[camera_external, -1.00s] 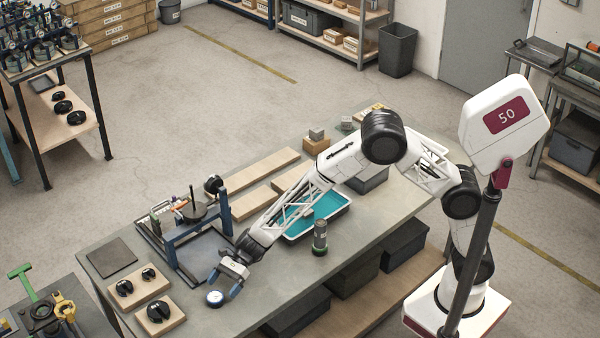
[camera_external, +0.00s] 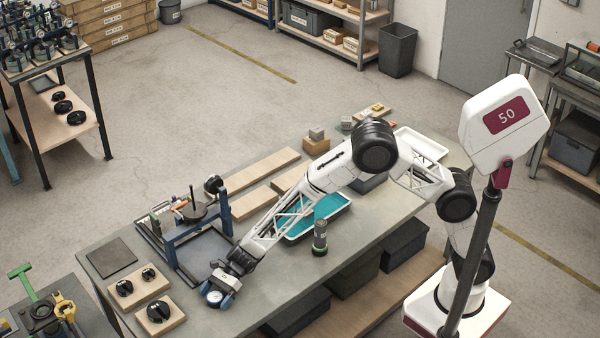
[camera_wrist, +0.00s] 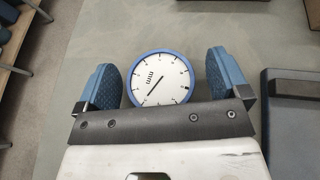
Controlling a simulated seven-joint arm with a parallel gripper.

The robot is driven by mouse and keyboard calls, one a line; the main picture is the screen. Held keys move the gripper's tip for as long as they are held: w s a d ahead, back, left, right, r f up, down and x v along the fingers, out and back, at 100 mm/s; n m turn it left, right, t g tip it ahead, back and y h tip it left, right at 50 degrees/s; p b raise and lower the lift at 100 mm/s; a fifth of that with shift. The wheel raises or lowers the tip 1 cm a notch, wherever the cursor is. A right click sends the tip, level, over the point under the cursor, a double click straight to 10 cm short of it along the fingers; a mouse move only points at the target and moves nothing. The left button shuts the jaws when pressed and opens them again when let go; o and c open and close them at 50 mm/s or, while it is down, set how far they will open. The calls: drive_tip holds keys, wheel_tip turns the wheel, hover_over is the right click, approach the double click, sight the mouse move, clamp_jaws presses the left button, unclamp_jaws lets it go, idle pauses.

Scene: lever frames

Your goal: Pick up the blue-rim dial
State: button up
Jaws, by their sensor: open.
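In the external view the dial (camera_external: 214,297) sits near the bench's front edge, partly covered by my gripper. My gripper (camera_wrist: 161,84) is open, with one blue padded finger on each side of the dial. A gap shows between the dial and each finger, wider on the right. In the external view my gripper (camera_external: 217,292) is low over the dial. The lower part of the dial is hidden behind my gripper's dark bar in the wrist view.
A blue frame stand (camera_external: 190,240) is just behind my gripper. Wooden blocks with black knobs (camera_external: 159,318) lie to the left. A dark cylinder (camera_external: 320,238) and a teal-lined tray (camera_external: 318,217) are to the right. The bench between dial and cylinder is clear.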

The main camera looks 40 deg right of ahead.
sight(215, 296)
drive_tip(key=c, duration=1)
drive_tip(key=shift+r, duration=0.1)
drive_tip(key=shift+c, duration=0.2)
drive_tip(key=shift+r, duration=0.75)
wheel_tip(215, 296, up, 2)
drive_tip(key=shift+r, duration=0.1)
drive_tip(key=s+d, duration=0.3)
drive_tip(key=d, duration=0.1)
drive_tip(key=s+d, duration=0.3)
drive_tip(key=d, duration=0.1)
drive_tip(key=s+d+r, duration=0.1)
drive_tip(key=s+d, duration=0.2)
drive_tip(key=d, duration=0.2)
